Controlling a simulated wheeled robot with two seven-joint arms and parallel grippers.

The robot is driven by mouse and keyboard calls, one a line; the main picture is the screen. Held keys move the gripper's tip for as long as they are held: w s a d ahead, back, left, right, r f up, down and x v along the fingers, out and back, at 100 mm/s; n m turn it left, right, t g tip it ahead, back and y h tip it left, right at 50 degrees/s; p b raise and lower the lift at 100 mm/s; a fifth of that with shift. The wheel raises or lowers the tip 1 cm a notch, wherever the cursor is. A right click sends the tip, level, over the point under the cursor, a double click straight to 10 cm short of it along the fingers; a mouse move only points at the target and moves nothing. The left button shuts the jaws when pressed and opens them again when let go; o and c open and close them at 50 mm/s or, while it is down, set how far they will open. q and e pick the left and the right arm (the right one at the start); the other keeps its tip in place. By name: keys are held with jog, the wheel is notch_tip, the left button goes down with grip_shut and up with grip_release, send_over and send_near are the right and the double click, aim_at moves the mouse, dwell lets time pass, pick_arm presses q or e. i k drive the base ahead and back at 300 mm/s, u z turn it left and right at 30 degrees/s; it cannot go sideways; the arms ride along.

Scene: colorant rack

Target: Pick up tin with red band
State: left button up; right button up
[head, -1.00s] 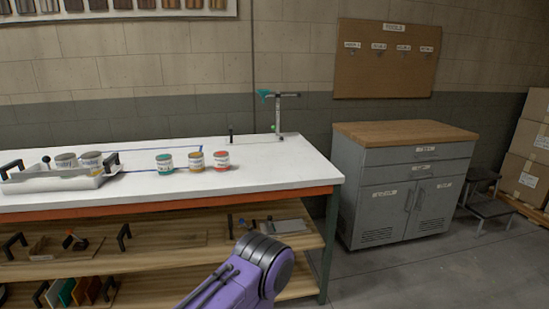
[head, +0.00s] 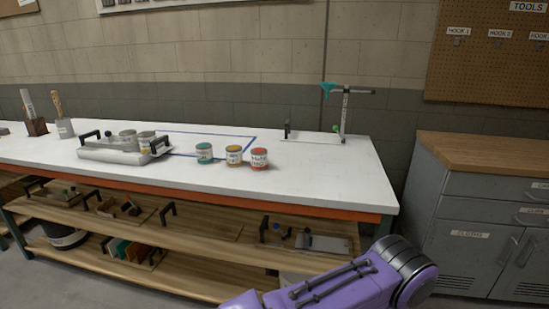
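The tin with the red band (head: 259,159) stands upright on the white worktop (head: 330,180), at the right end of a short row of tins. A tin with a yellow-orange band (head: 234,156) stands just left of it, and a tin with a teal band (head: 204,153) stands further left. A purple arm link of mine shows at the bottom right, below the worktop edge. Neither of my grippers is in view.
A tray (head: 112,154) with two grey-lidded tins sits left of the row. A stand with a teal top (head: 344,110) is at the worktop's back right. Shelves below hold trays and panels. A grey cabinet (head: 470,235) stands at the right. The worktop's right front is clear.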

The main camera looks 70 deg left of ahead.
aim_at(258, 156)
jog(key=u, duration=0.4)
jog(key=i, duration=0.8)
jog(key=u, duration=0.65)
